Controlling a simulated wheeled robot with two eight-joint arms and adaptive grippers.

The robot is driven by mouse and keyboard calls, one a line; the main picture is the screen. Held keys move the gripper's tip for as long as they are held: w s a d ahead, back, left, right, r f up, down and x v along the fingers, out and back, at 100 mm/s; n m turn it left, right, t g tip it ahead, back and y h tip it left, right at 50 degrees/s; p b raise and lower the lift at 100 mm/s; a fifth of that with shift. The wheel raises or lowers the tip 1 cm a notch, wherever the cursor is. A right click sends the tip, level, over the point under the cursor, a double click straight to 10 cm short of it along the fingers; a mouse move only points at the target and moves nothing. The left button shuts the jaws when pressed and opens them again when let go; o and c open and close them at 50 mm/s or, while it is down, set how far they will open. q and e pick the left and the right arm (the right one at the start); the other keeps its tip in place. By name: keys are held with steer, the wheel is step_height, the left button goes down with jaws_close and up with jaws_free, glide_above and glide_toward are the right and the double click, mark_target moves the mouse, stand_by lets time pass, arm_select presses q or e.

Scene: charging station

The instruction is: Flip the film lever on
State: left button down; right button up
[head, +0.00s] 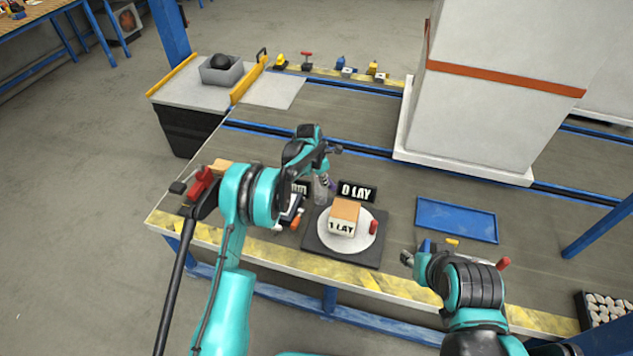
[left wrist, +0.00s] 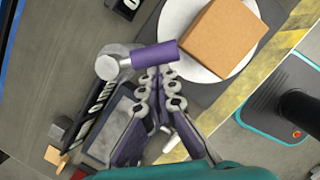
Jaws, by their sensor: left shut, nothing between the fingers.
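The lever shows best in the left wrist view, with a purple handle (left wrist: 155,54) and a round grey hub (left wrist: 112,65). It stands beside a turntable (left wrist: 178,20) that carries a brown box (left wrist: 222,38). My left gripper (left wrist: 160,76) is shut and empty, its fingertips right at the handle's lower edge in that view; I cannot tell whether they touch. In the head view my left gripper (head: 327,178) is just left of the box (head: 346,210), and the lever there is mostly hidden. My right gripper (head: 410,258) hangs near the table's front edge; its fingers are unclear.
A sign reading "0 LAY" (head: 357,192) stands behind the turntable, with a small red piece (head: 374,227) at its right. A blue tray (head: 456,220) lies further right. A large wrapped block (head: 480,90) stands behind. Small tools crowd the left side.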

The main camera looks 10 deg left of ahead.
arm_select(q)
steer(key=shift+w+d, duration=0.1)
steer(key=shift+d, duration=0.45)
stand_by(0.4)
